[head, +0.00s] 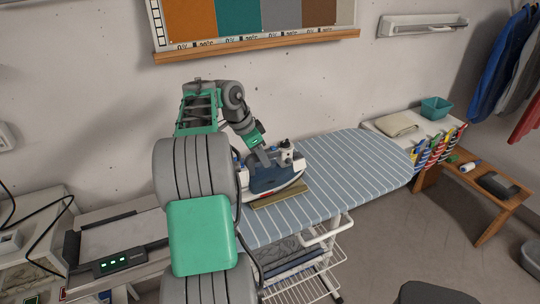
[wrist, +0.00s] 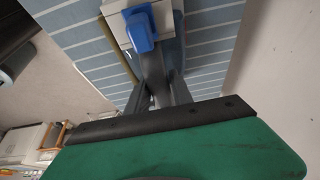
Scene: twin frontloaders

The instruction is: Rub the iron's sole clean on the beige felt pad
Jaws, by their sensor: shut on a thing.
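The iron (head: 272,181), dark blue and white with a pale sole edge, is over the striped ironing board. My gripper (head: 270,160) is shut on the iron's upper part from above. The beige felt pad (head: 284,199) shows as a tan strip under the iron's front side; the iron hides the rest. The sole looks level and very close to the pad; I cannot tell whether they touch. In the wrist view, my fingers (wrist: 158,92) reach to the iron, whose blue part (wrist: 141,30) shows near the top. Tan pad edges show beside it.
The striped ironing board (head: 345,160) has free room right of the iron. A folded beige cloth (head: 396,123) and teal basket (head: 436,107) lie beyond its right end. A wire rack (head: 300,272) hangs below. A grey device with green lights (head: 113,264) stands at left.

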